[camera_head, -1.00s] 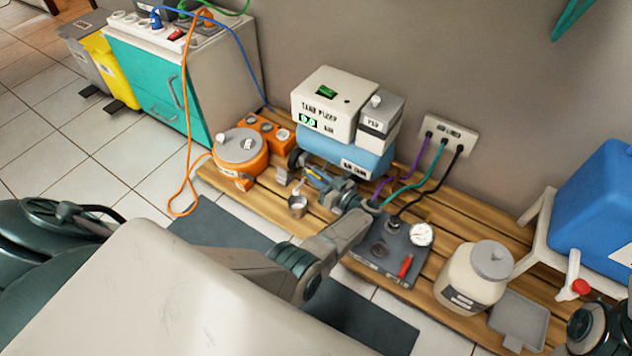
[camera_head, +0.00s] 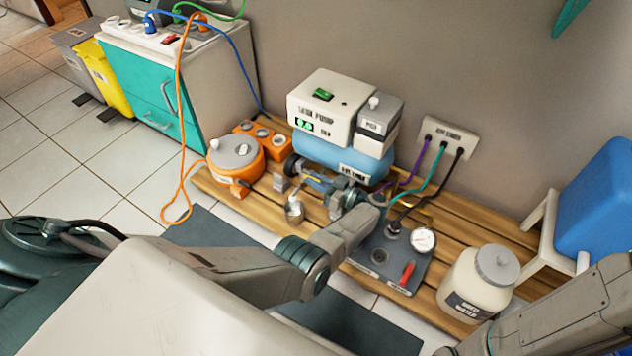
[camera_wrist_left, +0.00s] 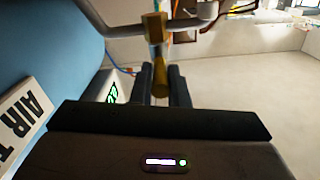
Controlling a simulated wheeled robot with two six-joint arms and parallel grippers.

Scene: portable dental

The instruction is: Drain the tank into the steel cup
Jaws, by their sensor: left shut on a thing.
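The blue air tank (camera_head: 345,160) lies on the wooden pallet under the white tank pump (camera_head: 325,104). Its blue side and part of its label also fill the left of the left wrist view (camera_wrist_left: 52,45). The steel cup (camera_head: 294,210) stands upright at the pallet's front edge, just left of my left gripper (camera_head: 312,182). In the left wrist view, the fingers of my left gripper (camera_wrist_left: 163,88) are shut on a brass valve lever (camera_wrist_left: 160,74) below a brass fitting (camera_wrist_left: 154,27). My right arm comes in at lower right; its gripper is out of view.
An orange pot (camera_head: 237,158) with an orange cord stands left of the tank. A grey panel (camera_head: 392,258) with a gauge and red lever and a cream jar (camera_head: 477,284) stand to the right. Cables run to a wall socket (camera_head: 448,137). A blue container (camera_head: 597,205) is far right.

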